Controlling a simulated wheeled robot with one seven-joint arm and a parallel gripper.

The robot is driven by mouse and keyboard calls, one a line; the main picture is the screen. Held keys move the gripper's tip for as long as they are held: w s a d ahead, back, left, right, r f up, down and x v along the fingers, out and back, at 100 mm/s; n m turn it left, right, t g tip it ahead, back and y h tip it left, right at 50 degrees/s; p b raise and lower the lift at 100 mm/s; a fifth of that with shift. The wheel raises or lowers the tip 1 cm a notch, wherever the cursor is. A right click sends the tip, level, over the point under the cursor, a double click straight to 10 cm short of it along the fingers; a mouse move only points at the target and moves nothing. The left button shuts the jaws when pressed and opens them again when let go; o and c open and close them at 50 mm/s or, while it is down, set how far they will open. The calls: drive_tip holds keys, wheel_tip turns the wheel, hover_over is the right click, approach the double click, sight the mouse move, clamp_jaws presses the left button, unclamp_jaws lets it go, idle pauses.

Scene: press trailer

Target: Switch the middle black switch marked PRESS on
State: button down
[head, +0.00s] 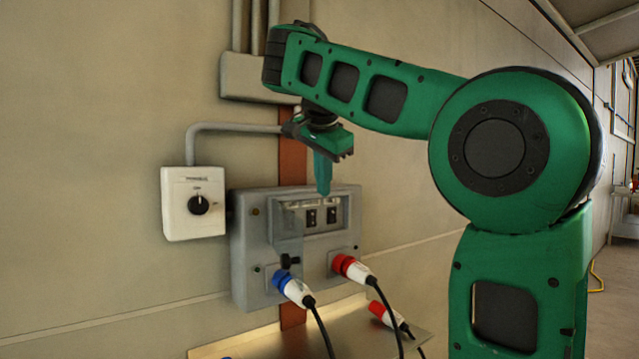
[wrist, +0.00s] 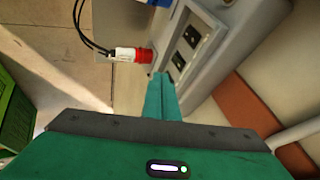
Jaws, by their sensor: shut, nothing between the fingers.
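A grey switch box (head: 255,225) is fixed to the wall in the head view. Its recessed window shows two black switches, a left one (head: 311,217) and a right one (head: 331,215). No PRESS label is readable, so I cannot tell which is the middle switch; part of the row may be hidden. My green gripper (head: 323,190) is shut and empty, fingers pointing down, in front of the window's upper right part. In the wrist view the shut fingertips (wrist: 162,76) appear beside the box, near a black switch (wrist: 178,62); another black switch (wrist: 191,36) lies beyond. I cannot tell whether they touch.
A white box with a black knob (head: 198,205) hangs left. A blue plug (head: 289,286) and a red plug (head: 350,268) stick out below the window, with cables hanging. Another red-and-white connector (head: 385,315) is lower right. A conduit (head: 235,128) runs above.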

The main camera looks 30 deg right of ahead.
drive_tip(key=shift+s+a+r, duration=0.25)
drive_tip(key=shift+s+r, duration=0.05)
drive_tip(key=shift+r, duration=0.15)
drive_tip(key=shift+s, duration=0.1)
drive_tip(key=shift+s+f, duration=0.15)
drive_tip(key=shift+f, duration=0.45)
idle(0.4)
